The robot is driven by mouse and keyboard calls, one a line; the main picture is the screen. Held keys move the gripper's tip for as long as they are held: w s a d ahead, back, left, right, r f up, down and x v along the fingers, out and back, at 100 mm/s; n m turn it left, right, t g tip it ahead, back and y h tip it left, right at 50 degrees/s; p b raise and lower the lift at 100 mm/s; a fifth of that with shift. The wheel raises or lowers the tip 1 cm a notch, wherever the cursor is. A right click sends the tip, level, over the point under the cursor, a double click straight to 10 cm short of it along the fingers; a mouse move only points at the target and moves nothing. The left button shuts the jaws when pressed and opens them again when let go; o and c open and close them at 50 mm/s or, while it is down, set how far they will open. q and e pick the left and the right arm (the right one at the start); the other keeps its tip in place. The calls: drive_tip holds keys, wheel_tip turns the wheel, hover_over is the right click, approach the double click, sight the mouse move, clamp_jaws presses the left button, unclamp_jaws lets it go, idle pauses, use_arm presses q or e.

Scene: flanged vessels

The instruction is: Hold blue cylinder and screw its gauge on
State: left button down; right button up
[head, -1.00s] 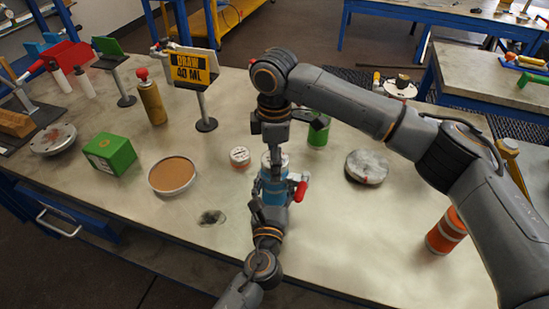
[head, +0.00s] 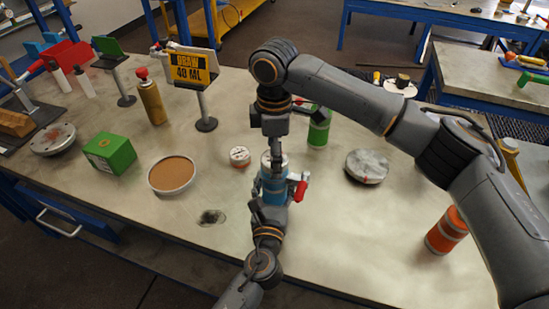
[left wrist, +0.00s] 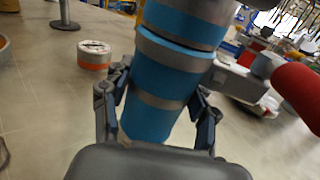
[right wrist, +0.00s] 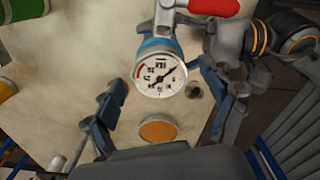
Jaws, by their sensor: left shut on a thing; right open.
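The blue cylinder (head: 274,187) stands upright near the middle of the table, with a red handle (head: 301,189) at its right side. My left gripper (left wrist: 160,120) is shut around the cylinder's blue body (left wrist: 160,75) from the near side. A white-faced gauge (right wrist: 160,75) with a black needle sits on top of the cylinder. I cannot tell how tightly it is seated. My right gripper (right wrist: 160,98) is open and empty above the gauge, with its fingers spread to either side. In the head view the right gripper (head: 274,137) points down over the cylinder.
A small white-and-orange gauge (head: 239,156) lies left of the cylinder. A brown-filled dish (head: 172,175) and green box (head: 110,154) lie further left. A green cylinder (head: 319,127) stands behind, a grey disc (head: 367,166) and orange cylinder (head: 446,232) to the right. The front middle is mostly clear.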

wheel_tip(320, 180, up, 10)
drive_tip(key=shift+r, duration=0.2)
use_arm(q)
drive_tip(key=shift+c, duration=1.5)
unclamp_jaws()
drive_tip(key=shift+s, duration=0.15)
drive_tip(key=s, duration=0.7)
drive_tip(key=s+a, duration=0.1)
drive_tip(key=s, duration=0.3)
drive_tip(key=shift+s, duration=0.35)
drive_tip(key=shift+f, duration=0.1)
